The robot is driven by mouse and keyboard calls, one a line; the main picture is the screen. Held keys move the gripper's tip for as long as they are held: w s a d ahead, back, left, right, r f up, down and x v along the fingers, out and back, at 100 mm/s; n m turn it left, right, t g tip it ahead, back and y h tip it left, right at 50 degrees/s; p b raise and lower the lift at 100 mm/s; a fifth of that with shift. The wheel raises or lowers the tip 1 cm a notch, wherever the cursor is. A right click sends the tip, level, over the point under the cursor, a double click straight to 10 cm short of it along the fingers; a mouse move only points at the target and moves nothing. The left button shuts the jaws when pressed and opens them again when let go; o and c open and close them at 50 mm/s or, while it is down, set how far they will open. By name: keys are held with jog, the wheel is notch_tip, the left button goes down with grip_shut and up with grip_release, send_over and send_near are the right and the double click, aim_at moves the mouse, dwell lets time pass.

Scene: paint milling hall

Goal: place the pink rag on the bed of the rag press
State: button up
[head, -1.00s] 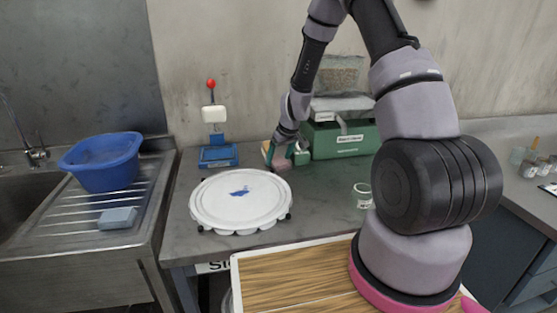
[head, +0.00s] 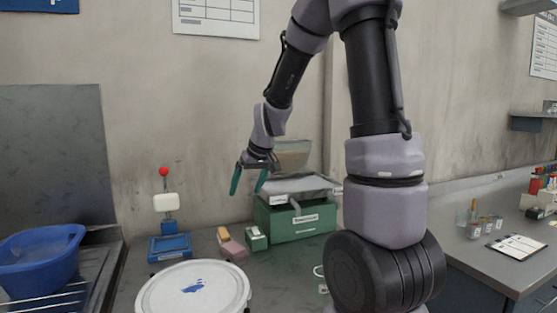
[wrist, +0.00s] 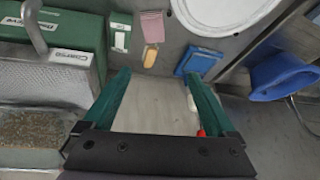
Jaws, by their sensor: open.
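The pink rag (head: 235,250) lies on the grey bench between the white round lid and the green machine, with nothing on it. It also shows in the wrist view (wrist: 152,24), at the top. What appears to be the rag press (head: 167,201) has a blue bed, a white block above it and a red knob on top. It stands against the wall to the left of the rag, and its bed (wrist: 200,62) looks bare in the wrist view. My gripper (head: 248,182) is open and empty in the air above the bench, well clear of the rag.
A yellow-orange piece (head: 223,234) and a small green-and-white box (head: 256,239) flank the rag. The green machine (head: 296,222) stands to the right. A blue basin (head: 40,262) sits at the sink, left.

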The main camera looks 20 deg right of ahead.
jog(key=s+d+r+m+t, duration=0.1)
jog(key=s+r+m, duration=0.1)
jog(key=s+r, duration=0.7)
jog(key=shift+s+r+m, duration=0.4)
jog(key=shift+r, duration=0.25)
jog(key=shift+o, duration=0.3)
jog(key=s+d+r+m, duration=0.1)
jog(key=s+r, duration=0.1)
jog(key=s, duration=0.4)
jog(key=s+r+m+t, duration=0.1)
jog(key=s+r+m, duration=0.1)
jog(key=s, duration=0.4)
jog(key=shift+d+r, duration=0.3)
jog(key=shift+d, duration=0.05)
jog(key=shift+o, duration=0.4)
jog(key=shift+s+m, duration=0.3)
jog(key=shift+s, duration=0.15)
jog(key=n+t+y, duration=0.1)
jog(key=n, duration=0.8)
send_over(230, 245)
jog(key=s+d, duration=0.4)
jog(key=s, duration=0.4)
notch_tip(230, 245, down, 32)
jog(key=x, duration=0.5)
jog(key=shift+w+a, duration=0.2)
jog(key=x, duration=0.5)
jog(key=shift+w+a, duration=0.1)
jog(key=shift+a, duration=0.2)
